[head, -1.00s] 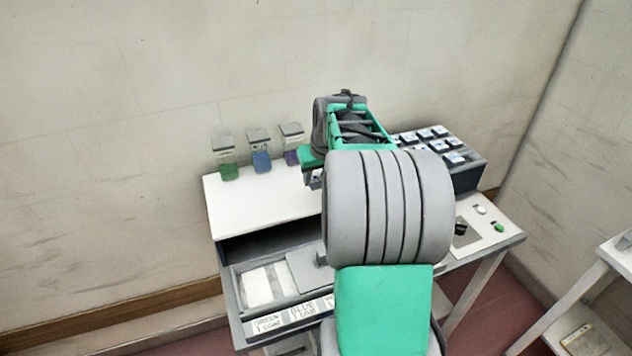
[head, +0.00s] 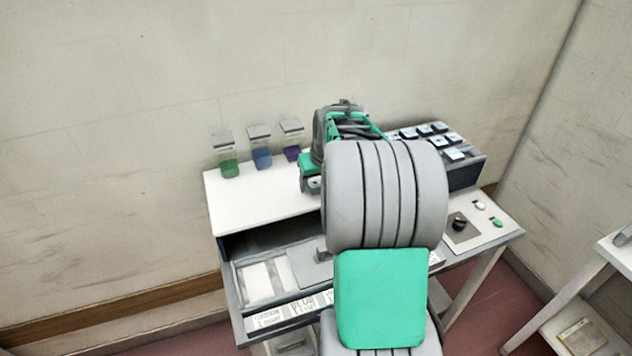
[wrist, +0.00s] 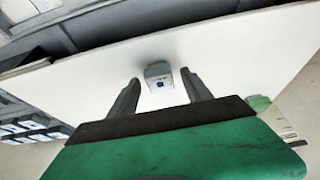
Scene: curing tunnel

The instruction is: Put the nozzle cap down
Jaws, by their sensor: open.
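My gripper (wrist: 160,78) is open, with one finger on each side of the cap and white surface showing between cap and fingers. In the head view my gripper (head: 311,181) is low over the right part of the white top (head: 245,195), mostly hidden behind my arm. The cap is hard to make out there.
Green (head: 229,168), blue (head: 261,158) and purple (head: 292,153) jars stand along the back of the white top. A dark rack of several small blocks (head: 465,175) is at the right. Labelled trays (head: 265,280) and a knob panel (head: 480,225) lie in front.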

